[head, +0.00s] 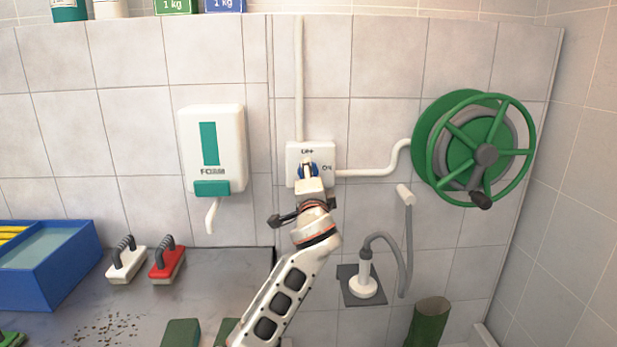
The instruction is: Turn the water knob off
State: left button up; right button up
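The water knob (301,172) is blue and sits on a white wall plate (294,153). The plate has a label that seems to read OFF above the knob and ON at its right. My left gripper (308,168) is at the knob's front, its arm rising from the bottom of the head view. It covers much of the knob, so I cannot make out which label the knob points to. The fingertips are too small and overlapped to tell whether they are closed on it. My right gripper is not in view.
A white soap dispenser (226,139) hangs left of the plate, and a green hose reel (452,150) right. Brushes (167,260) and a blue tub (62,275) stand on the counter (215,285) at left.

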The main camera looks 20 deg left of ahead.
pick_arm(q)
jog(key=o, duration=1.1)
jog(key=v, duration=0.7)
jog(key=shift+s+d, duration=0.15)
jog(key=shift+s, duration=0.1)
jog(key=shift+f, duration=0.15)
